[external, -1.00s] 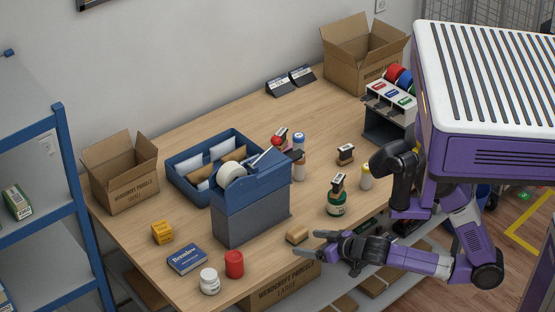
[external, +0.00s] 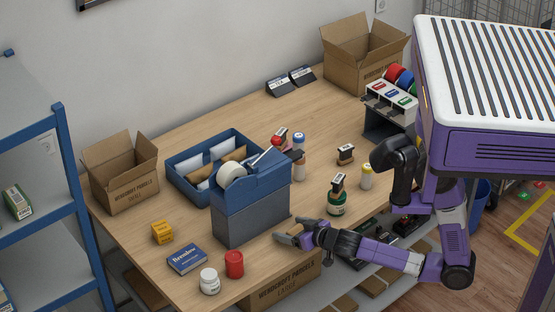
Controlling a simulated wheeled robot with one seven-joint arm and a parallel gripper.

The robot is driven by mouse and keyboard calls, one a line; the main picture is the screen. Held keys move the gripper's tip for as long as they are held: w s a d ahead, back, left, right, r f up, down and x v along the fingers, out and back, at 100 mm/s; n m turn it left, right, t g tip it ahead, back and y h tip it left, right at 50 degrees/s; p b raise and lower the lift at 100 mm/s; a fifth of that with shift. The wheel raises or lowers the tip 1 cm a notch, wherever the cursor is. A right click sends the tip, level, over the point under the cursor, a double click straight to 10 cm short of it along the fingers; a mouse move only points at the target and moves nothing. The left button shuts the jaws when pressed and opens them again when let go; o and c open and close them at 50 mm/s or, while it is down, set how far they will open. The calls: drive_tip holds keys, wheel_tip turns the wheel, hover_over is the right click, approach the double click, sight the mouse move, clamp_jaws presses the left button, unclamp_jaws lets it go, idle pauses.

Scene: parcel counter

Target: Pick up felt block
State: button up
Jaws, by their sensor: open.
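The felt block (external: 295,229), a small tan block with a paler lower part, lies on the table near its front edge, right of the blue-grey tape dispenser. My gripper (external: 290,231) reaches in from the right, low over the table, with its fingers open at the block. The block shows between or just behind the fingers, partly hidden by them. I cannot tell whether the fingers touch it.
The tape dispenser (external: 250,212) stands close to the left of my gripper. A red jar (external: 234,264) and a white jar (external: 209,281) stand front left. Table between is clear.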

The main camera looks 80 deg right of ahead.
drive_tip(key=shift+c, duration=0.2)
drive_tip(key=c, duration=1.4)
drive_tip(key=shift+c, duration=0.2)
wheel_tip(320, 180, up, 20)
drive_tip(key=p, duration=0.4)
